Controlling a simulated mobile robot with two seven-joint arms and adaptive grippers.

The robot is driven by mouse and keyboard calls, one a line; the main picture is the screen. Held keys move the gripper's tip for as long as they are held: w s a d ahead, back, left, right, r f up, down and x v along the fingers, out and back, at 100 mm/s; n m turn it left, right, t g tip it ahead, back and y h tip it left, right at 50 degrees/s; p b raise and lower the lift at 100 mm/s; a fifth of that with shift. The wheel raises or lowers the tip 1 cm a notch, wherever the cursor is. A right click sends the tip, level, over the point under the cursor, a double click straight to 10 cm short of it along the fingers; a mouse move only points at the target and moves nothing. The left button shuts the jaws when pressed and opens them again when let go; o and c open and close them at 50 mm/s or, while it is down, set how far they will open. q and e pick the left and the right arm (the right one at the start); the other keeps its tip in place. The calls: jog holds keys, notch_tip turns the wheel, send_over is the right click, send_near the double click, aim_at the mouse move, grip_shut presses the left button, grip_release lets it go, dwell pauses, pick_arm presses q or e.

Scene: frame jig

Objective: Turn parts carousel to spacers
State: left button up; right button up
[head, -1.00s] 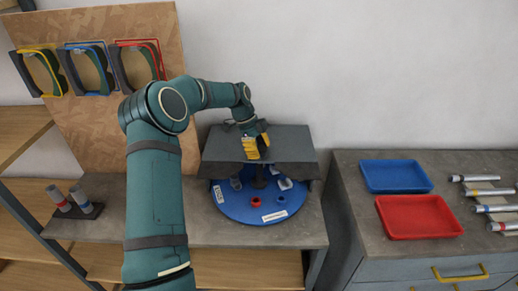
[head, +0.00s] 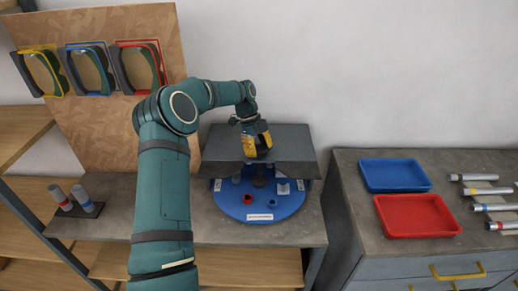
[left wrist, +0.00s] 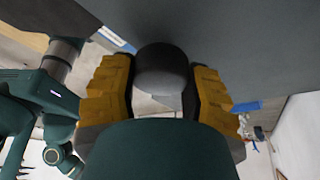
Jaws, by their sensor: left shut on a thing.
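The parts carousel (head: 236,210) is a round blue disc on the bench, its rear hidden beneath a dark grey cover (head: 217,147). Its front carries a small red ring-shaped part (head: 248,199), a small blue part (head: 272,203) and a white label (head: 260,217) too small to read. Grey and white pieces sit farther back, partly shaded by the cover. I cannot tell which parts are spacers. My right gripper is not in view.
A blue tray (head: 395,162) and a red tray (head: 416,232) lie on the cabinet at right, beside several metal tubes (head: 487,191). A small stand with two grey cylinders (head: 82,198) is at left. Coloured frames (head: 90,68) hang on the board behind.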

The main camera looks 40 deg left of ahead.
pick_arm(q)
jog(key=shift+s+d+f, duration=0.1)
jog(key=shift+d+f, duration=0.05)
jog(key=shift+f, duration=0.1)
jog(key=o, duration=1.4)
jog(key=shift+r, duration=0.1)
jog(key=shift+r, duration=0.1)
jog(key=v, duration=1.2)
